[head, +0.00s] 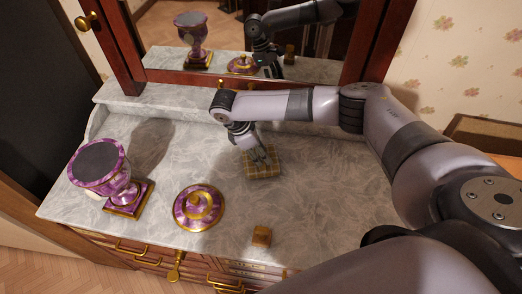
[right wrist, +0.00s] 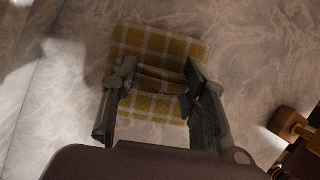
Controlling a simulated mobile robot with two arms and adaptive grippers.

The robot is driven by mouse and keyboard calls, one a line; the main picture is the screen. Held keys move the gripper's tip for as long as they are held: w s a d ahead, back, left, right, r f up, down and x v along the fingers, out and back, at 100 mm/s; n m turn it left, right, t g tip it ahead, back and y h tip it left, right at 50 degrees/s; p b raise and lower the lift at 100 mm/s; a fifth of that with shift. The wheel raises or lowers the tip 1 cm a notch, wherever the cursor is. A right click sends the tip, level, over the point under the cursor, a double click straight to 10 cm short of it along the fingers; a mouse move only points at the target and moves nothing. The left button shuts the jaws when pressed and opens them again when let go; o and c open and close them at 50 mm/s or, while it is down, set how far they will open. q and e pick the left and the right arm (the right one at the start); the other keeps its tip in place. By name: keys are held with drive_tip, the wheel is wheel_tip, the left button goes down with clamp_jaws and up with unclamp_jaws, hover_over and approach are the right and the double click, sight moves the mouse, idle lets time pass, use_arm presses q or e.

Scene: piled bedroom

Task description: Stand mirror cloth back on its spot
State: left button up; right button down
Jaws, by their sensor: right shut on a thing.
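The mirror cloth (head: 263,170) is a yellow-brown plaid square in the middle of the marble dresser top, in front of the mirror. My right gripper (head: 259,157) reaches down over it from behind. In the right wrist view, the gripper's two fingers (right wrist: 158,85) close on a raised brown fold in the middle of the plaid cloth (right wrist: 155,45). The cloth's edges spread flat around the fingers. I cannot tell whether the cloth is lifted off the marble. My left gripper does not show.
A purple-and-gold goblet (head: 100,170) stands at the left of the marble top (head: 330,190). A round purple-and-gold lid (head: 198,206) and a small wooden block (head: 262,236) sit near the front edge. The mirror (head: 240,35) stands behind. Marble right of the cloth is clear.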

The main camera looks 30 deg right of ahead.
sight(251, 160)
drive_tip(key=shift+f+b, duration=0.4)
drive_tip(key=shift+f, duration=0.6)
drive_tip(key=c, duration=0.9)
unclamp_jaws()
drive_tip(key=shift+o, duration=0.2)
drive_tip(key=shift+r, duration=0.1)
drive_tip(key=shift+p+v, duration=0.85)
drive_tip(key=shift+p, duration=0.05)
drive_tip(key=shift+p+v, duration=2.5)
drive_tip(key=shift+v, duration=0.6)
